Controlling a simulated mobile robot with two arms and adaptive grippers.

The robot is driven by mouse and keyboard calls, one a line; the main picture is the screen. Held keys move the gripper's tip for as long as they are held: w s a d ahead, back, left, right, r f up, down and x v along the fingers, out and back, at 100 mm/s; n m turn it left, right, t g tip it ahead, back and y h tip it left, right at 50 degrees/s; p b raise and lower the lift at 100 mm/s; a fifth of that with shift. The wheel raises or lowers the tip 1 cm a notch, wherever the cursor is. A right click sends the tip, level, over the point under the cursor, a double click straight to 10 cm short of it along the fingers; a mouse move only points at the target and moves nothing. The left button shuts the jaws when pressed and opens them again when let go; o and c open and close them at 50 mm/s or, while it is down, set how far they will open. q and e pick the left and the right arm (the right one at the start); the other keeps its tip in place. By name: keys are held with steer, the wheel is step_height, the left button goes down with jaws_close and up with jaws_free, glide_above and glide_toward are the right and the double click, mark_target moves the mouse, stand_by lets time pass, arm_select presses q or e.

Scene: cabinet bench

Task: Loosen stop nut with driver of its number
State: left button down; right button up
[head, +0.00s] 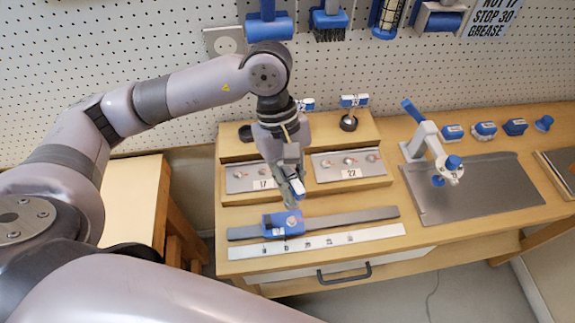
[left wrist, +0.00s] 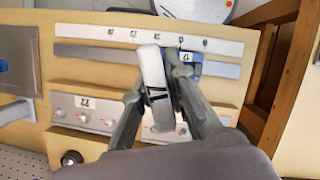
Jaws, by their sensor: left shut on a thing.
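My left gripper (head: 292,197) is shut on a driver (head: 298,187) with a white tag. The tag (left wrist: 155,82) shows dark marks in the left wrist view, too foreshortened to read. The gripper holds the driver just above the blue stop (head: 284,224), which sits on a grey rail (head: 350,217). The stop also shows in the left wrist view (left wrist: 188,70), partly behind a finger, with a small number label. The driver's tip and its contact with the nut are hidden. A second tagged driver (head: 354,101) stands in a dark holder on the back shelf. My right gripper is out of view.
Plates marked 17 (head: 246,178) and 22 (head: 350,165) bear small knobs. A white scale strip (head: 370,234) lies before the rail.

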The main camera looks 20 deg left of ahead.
arm_select(q)
steer(key=shift+s+r+n+p, duration=0.3)
steer(key=shift+r+n, duration=0.3)
steer(key=shift+n, duration=0.4)
steer(key=shift+d+f+b, duration=0.1)
steer(key=shift+f+b, duration=0.35)
steer(key=shift+f, duration=0.85)
step_height(320, 180, down, 3)
steer(key=shift+w+r+b, duration=0.1)
steer(key=shift+r+b, duration=0.05)
steer(key=shift+b, duration=0.7)
steer(key=shift+f+b, duration=0.5)
steer(key=shift+b, duration=0.2)
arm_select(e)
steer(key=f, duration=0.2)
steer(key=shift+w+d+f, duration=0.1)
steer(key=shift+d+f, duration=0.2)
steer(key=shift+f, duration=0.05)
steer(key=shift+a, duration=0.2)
arm_select(q)
steer(key=shift+b, duration=0.9)
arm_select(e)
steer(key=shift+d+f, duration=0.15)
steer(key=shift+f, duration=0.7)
arm_select(q)
steer(key=shift+f+b, duration=1.25)
steer(key=shift+b, duration=0.25)
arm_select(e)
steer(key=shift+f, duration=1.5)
